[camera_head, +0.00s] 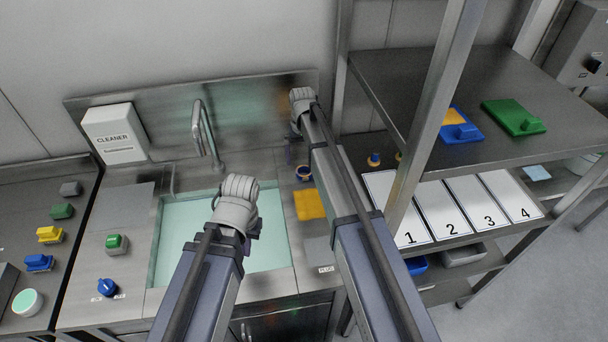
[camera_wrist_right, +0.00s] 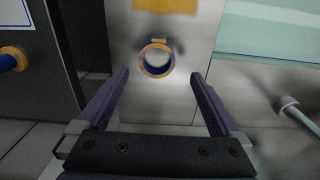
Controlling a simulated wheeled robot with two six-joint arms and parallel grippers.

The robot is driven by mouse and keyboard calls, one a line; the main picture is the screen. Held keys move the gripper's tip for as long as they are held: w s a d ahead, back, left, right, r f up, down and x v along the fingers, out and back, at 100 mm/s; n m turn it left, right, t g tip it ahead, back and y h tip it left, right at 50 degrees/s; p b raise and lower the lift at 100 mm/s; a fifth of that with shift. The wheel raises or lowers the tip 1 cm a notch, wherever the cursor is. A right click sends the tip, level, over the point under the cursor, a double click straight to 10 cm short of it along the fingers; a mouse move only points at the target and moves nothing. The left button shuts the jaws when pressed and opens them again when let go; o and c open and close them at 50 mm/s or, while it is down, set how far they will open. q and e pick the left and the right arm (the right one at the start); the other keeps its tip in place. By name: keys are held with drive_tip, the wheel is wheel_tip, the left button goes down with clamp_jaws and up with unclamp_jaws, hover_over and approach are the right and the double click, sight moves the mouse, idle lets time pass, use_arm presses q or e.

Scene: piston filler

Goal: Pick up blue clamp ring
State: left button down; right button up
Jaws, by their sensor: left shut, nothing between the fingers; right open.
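The blue clamp ring (camera_head: 303,173), blue with an orange-gold rim, lies on the steel counter to the right of the sink basin. In the right wrist view the ring (camera_wrist_right: 157,60) shows as a round open loop with a small gold latch at its top edge. My right gripper (camera_wrist_right: 160,76) is open, its purple fingers on either side of the ring in the picture, with no visible contact. My left gripper (camera_head: 247,243) is shut and empty over the sink, mostly hidden.
A yellow cloth (camera_head: 310,204) lies in front of the ring. The sink basin (camera_head: 175,240) and the tap (camera_head: 205,130) are to the left. A shelf post (camera_head: 425,120) and the shelf with numbered mats (camera_head: 452,212) stand to the right.

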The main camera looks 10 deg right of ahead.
sight(304, 174)
drive_tip(key=f+b, duration=0.5)
drive_tip(key=shift+s+d+f, duration=0.1)
drive_tip(key=shift+d+f, duration=0.05)
drive_tip(key=shift+d, duration=0.15)
drive_tip(key=c, duration=1.4)
